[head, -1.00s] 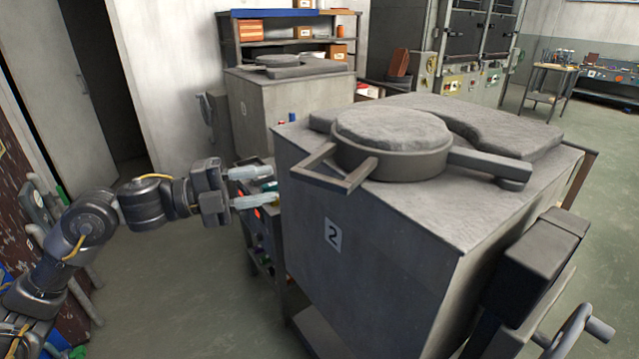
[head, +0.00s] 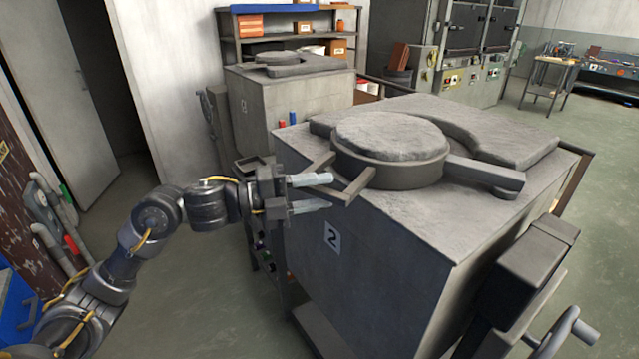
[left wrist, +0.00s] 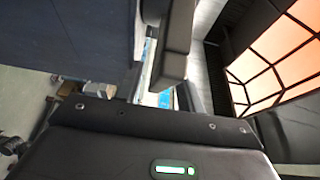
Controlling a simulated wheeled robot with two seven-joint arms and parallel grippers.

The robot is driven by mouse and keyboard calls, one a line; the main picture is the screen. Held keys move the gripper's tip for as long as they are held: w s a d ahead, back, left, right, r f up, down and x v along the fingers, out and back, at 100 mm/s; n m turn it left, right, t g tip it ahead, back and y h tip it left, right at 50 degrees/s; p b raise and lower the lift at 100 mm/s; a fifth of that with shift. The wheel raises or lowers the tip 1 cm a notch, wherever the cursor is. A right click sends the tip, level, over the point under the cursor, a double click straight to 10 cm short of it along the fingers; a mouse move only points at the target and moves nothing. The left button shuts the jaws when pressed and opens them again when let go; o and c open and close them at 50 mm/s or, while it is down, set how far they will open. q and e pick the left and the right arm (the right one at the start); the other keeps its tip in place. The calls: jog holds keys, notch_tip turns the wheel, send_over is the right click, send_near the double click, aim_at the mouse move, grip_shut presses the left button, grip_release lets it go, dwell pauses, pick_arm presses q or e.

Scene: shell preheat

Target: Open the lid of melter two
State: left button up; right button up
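Melter two (head: 375,245) is a grey box with a "2" plate on its front. Its round, rough-topped lid (head: 390,135) sits flat over the opening, with a hinge arm to the right. An angular handle (head: 358,184) sticks out from the lid's left side. My left gripper (head: 332,191) is open at this handle, its two pale fingers apart and overlapping the handle's outer bar in the head view. In the left wrist view a dark bar (left wrist: 177,40) stands close by the pale fingers. Whether they touch it I cannot tell. My right gripper is out of view.
Another melter (head: 290,100) stands behind, in front of a shelf (head: 290,45) with boxes. A control post with a handwheel (head: 575,330) is at melter two's right front. Open floor (head: 190,290) lies left of the melter.

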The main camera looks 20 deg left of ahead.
pick_arm(q)
jog(key=shift+w+d, duration=0.1)
jog(key=shift+d, duration=0.15)
grip_shut()
jog(key=shift+d, duration=0.15)
